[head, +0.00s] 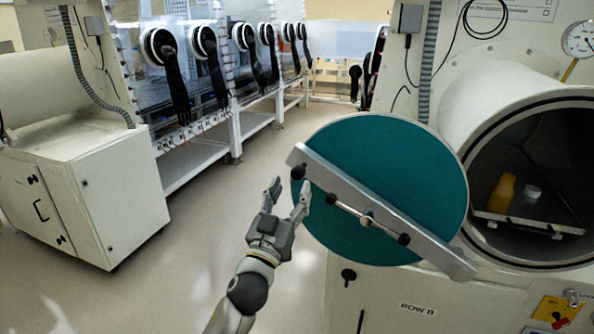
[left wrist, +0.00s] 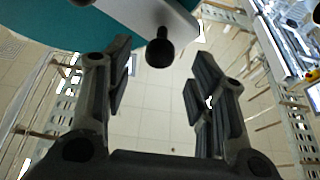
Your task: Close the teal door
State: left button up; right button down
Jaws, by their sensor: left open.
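The teal door (head: 345,145) is a round disc that stands open to the left of the round chamber opening (head: 540,180). A grey bar (head: 430,238) runs diagonally across it, with a handle rod (head: 345,208) and black knobs. My left gripper (head: 288,190) is open and empty at the door's left edge, close to the bar's upper end. In the left wrist view a black knob (left wrist: 160,48) on the pale bar (left wrist: 150,15) shows just beyond and between the open fingers, and the door (left wrist: 30,50) shows at upper left. Whether a finger touches is unclear. My right gripper is not in view.
Inside the chamber, an orange bottle (head: 501,193) and a white-lidded jar (head: 532,191) stand on a tray (head: 527,222). A white cabinet (head: 90,180) stands at left. Gloveboxes with black gloves (head: 175,85) line the back. The floor (head: 190,250) between is clear.

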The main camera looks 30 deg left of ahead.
aim_at(296, 178)
pick_arm(q)
jog(key=p+x, duration=0.1)
jog(key=x, duration=0.4)
jog(key=shift+w+a+r, duration=0.15)
jog(key=shift+w, duration=0.2)
jog(key=shift+c, duration=0.4)
grip_shut()
